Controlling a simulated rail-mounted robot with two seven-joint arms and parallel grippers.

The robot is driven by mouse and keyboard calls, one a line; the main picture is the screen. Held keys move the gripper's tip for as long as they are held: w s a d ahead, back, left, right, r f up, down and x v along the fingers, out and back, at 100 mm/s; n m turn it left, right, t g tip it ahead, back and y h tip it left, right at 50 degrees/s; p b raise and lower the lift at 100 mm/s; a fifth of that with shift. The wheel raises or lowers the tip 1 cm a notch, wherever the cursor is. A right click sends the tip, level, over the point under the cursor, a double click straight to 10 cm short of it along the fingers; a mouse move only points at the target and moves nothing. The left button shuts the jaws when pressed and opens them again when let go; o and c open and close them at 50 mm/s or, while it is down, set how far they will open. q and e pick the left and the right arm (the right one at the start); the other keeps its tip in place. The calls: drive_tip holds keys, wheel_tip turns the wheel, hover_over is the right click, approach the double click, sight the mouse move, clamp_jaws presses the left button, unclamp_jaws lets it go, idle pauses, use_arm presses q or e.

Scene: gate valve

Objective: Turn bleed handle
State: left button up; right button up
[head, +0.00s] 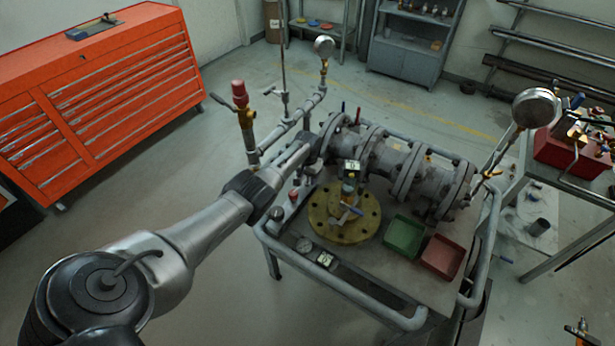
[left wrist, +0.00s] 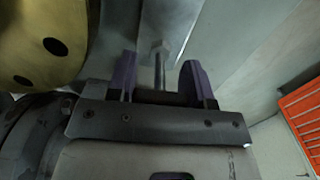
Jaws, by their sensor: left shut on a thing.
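My left gripper (head: 308,148) reaches in from the lower left, over the cart to the near left end of the grey valve pipework (head: 383,157). In the left wrist view its two purple fingers (left wrist: 160,80) stand either side of a thin metal stem with a nut-like end (left wrist: 160,52). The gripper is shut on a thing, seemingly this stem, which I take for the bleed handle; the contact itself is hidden. In the head view the gripper covers this spot. My right gripper is in neither view.
A yellow round flange (head: 345,214), a green tray (head: 403,237) and a red tray (head: 442,256) lie on the cart. A red-capped upright fitting (head: 241,105) stands left of my gripper. An orange tool cabinet (head: 110,100) is at the back left. Floor between is clear.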

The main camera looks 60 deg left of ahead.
use_arm(q)
drive_tip(key=shift+m, duration=0.4)
drive_tip(key=o, duration=0.9)
drive_tip(key=shift+r, duration=0.3)
wheel_tip(320, 180, up, 11)
drive_tip(key=p, duration=0.4)
drive_tip(key=shift+r+p, duration=0.15)
drive_tip(key=shift+p, duration=0.25)
drive_tip(key=shift+r, duration=0.95)
